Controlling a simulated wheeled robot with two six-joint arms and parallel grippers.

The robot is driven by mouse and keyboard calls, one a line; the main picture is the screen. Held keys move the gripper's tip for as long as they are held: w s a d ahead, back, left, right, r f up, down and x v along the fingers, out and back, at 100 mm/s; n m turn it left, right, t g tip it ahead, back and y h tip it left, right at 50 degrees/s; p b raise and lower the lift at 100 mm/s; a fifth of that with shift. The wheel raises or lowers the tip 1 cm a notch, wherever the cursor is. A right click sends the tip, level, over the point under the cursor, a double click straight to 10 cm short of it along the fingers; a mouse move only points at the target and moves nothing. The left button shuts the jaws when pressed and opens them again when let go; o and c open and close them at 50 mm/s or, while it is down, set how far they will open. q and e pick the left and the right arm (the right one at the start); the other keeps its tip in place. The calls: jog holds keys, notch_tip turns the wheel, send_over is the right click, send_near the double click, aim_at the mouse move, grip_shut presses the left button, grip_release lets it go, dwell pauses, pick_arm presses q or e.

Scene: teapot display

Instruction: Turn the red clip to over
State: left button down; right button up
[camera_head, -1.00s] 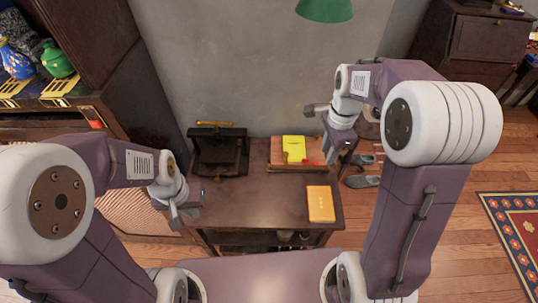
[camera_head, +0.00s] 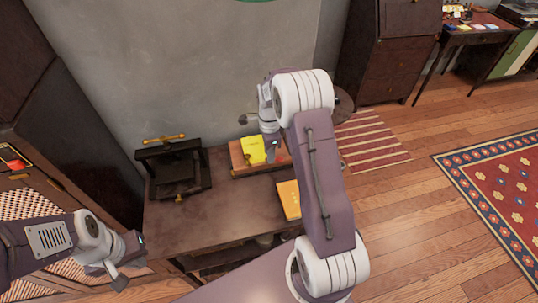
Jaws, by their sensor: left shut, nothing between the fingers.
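I cannot clearly make out the red clip; my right gripper covers the part of the wooden board where a small red thing showed earlier. The wooden board (camera_head: 238,161) lies at the back right of the dark table (camera_head: 222,205), with a yellow book or pad (camera_head: 251,149) on it. My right gripper (camera_head: 270,149) hangs over the right side of the board, and its finger state is hard to tell. My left gripper (camera_head: 124,272) is shut and empty, off the table's front left corner, away from the board.
A black press with a brass handle (camera_head: 172,168) stands at the table's back left. An orange book (camera_head: 288,199) lies at the front right, partly behind my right arm. The table's middle is clear. A dark cabinet (camera_head: 393,55) stands at the back right.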

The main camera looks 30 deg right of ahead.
jog(key=shift+f, duration=0.35)
jog(key=shift+a, duration=0.1)
grip_shut()
